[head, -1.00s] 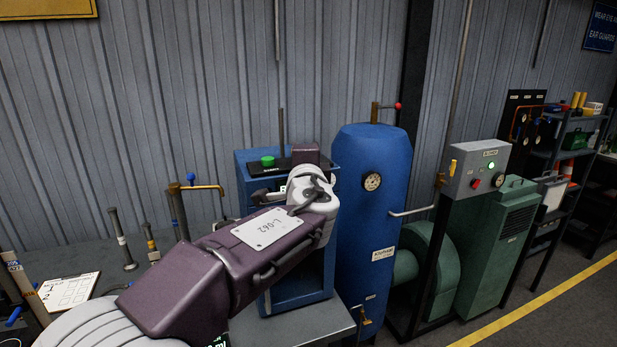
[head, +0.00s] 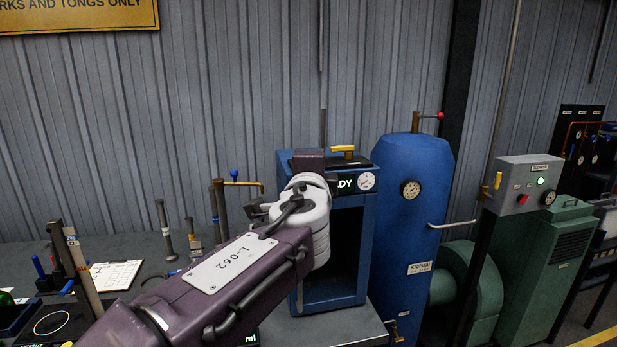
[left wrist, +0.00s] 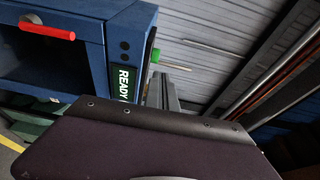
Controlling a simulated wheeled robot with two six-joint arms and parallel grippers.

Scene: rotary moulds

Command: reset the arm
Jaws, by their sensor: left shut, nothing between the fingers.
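My left arm (head: 230,272), purple with the label L-062, comes in from the lower left in the head view. Its white wrist joint (head: 308,215) is in front of a blue cabinet (head: 290,160). In the left wrist view, my purple hand fills the bottom, and the grey fingers of my left gripper (left wrist: 162,88) stick out beyond it, shut and empty. They point past the cabinet's READY panel (left wrist: 123,84) and a green button (left wrist: 155,56). I cannot tell whether they touch anything. My right gripper is not in view.
A blue tank (head: 412,210) with a gauge stands right of the cabinet, then a green blower unit (head: 545,262). Upright tools, a brass tap (head: 240,184) and a clipboard (head: 115,274) are on the bench at left. The cabinet has a red handle (left wrist: 47,27).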

